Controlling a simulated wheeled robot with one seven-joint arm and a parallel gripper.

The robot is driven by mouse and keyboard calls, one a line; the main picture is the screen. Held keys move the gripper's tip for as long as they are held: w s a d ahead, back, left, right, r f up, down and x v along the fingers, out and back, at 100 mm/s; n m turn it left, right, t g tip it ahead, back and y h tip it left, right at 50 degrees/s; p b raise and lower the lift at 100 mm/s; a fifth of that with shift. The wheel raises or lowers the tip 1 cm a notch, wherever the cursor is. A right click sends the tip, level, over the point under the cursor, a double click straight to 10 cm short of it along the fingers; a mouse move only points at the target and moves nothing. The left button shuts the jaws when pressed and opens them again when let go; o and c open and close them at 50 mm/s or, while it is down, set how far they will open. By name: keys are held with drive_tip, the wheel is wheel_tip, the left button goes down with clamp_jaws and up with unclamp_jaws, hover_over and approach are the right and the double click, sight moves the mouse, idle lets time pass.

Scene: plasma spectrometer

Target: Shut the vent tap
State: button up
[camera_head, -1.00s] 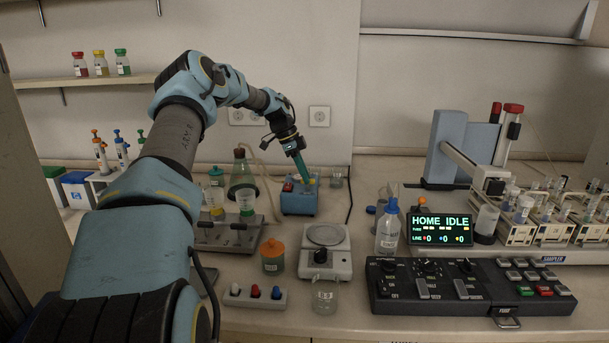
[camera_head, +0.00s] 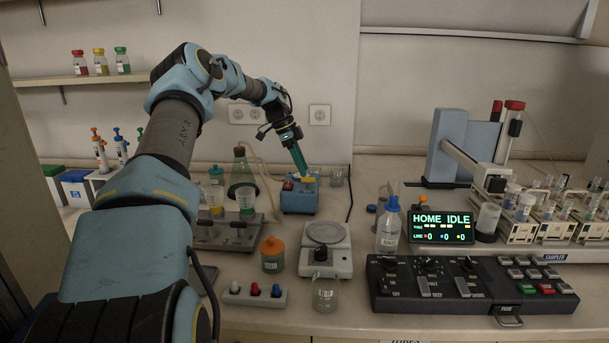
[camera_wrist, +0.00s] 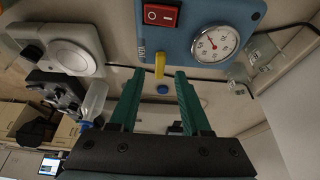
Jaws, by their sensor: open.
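The yellow also shows in the head view (camera_head: 308,179), at the box's right side. My gripper (camera_wrist: 160,74) has its two green fingers apart, one on each side of the yellow lever in the wrist view. I cannot tell whether either finger touches it. In the head view my gripper (camera_head: 303,174) points down at the top of the box, close to the yellow part.
The box carries a red rocker switch (camera_wrist: 161,15) and a round dial gauge (camera_wrist: 215,43). A flask (camera_head: 242,172) with tubing stands left of the box, and glass beakers (camera_head: 336,176) stand to its right. A hotplate (camera_head: 326,252) is in front.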

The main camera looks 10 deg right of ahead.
drive_tip(key=b+v, duration=0.1)
drive_tip(key=v, duration=0.7)
drive_tip(key=shift+b, duration=0.4)
drive_tip(key=shift+r, duration=0.15)
wheel_tip(320, 180, up, 8)
drive_tip(key=p, duration=0.7)
drive_tip(key=shift+p, duration=0.4)
drive_tip(key=shift+s, duration=0.1)
